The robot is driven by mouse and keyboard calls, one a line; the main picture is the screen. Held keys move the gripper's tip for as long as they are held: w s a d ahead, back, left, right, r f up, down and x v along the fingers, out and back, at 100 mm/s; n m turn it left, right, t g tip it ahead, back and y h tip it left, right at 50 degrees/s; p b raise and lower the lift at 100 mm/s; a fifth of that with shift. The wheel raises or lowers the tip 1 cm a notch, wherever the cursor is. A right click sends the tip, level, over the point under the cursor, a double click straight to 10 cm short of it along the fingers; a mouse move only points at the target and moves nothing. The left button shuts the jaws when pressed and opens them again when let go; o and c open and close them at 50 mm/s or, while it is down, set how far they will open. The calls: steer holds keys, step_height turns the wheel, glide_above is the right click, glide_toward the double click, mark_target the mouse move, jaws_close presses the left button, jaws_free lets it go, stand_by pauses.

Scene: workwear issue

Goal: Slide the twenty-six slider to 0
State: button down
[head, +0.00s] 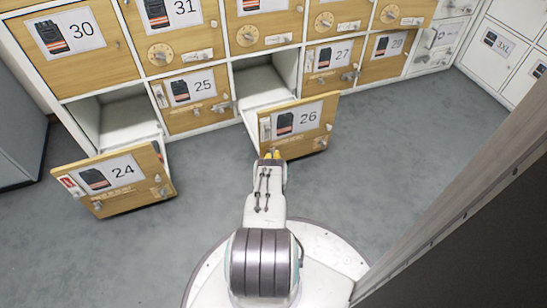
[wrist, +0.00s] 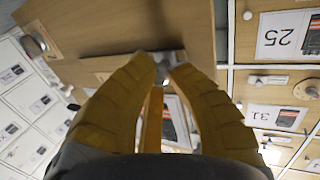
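The door of locker 26 (head: 300,126) stands swung open, with a glove picture and the number 26 on its face. My gripper (head: 272,154) is at the lower left of this door. In the wrist view my gripper (wrist: 163,66) has its two yellow fingers closed in on either side of the small grey knob of the twenty-six slider (wrist: 162,72), which it appears to hold. The slider's pale strip runs left from there along the door edge. The fingers hide part of it, and its position marks cannot be read. A round knob (wrist: 33,45) sits further along the door.
The door of locker 24 (head: 118,182) also stands open, at the left. Door 25 (head: 192,97) and door 27 (head: 334,60) are beside the open compartment 26 (head: 258,85). Grey floor (head: 400,140) is clear to the right. A dark panel (head: 470,220) stands close at the right.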

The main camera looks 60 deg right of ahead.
steer(key=shift+w+r, duration=0.25)
steer(key=c, duration=1.1)
jaws_free()
steer(key=shift+f, duration=0.1)
steer(key=shift+s, duration=0.1)
steer(key=shift+r, duration=5)
